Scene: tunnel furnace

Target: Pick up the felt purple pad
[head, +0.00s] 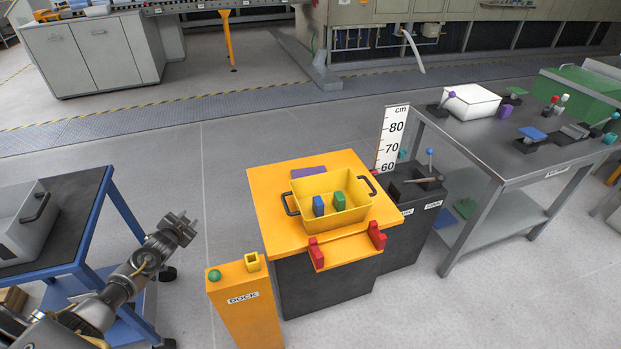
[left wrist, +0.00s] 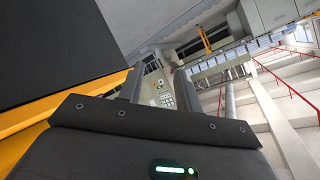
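A flat purple pad (head: 309,172) lies on the orange table top (head: 265,200), at its back edge behind the yellow bin (head: 352,214). The bin's back wall hides part of the near side of the pad. My left gripper (head: 184,224) is to the left of the orange table, apart from the pad and empty. In the left wrist view its two fingers (left wrist: 160,88) stand apart with a gap between them. The pad cannot be made out in the left wrist view. My right gripper is not in view.
The bin holds a blue block (head: 318,206) and a green block (head: 339,201). Red brackets (head: 377,236) stand at the table's front. An orange dock post (head: 245,305) stands at front left. A height scale (head: 392,138) rises behind the table.

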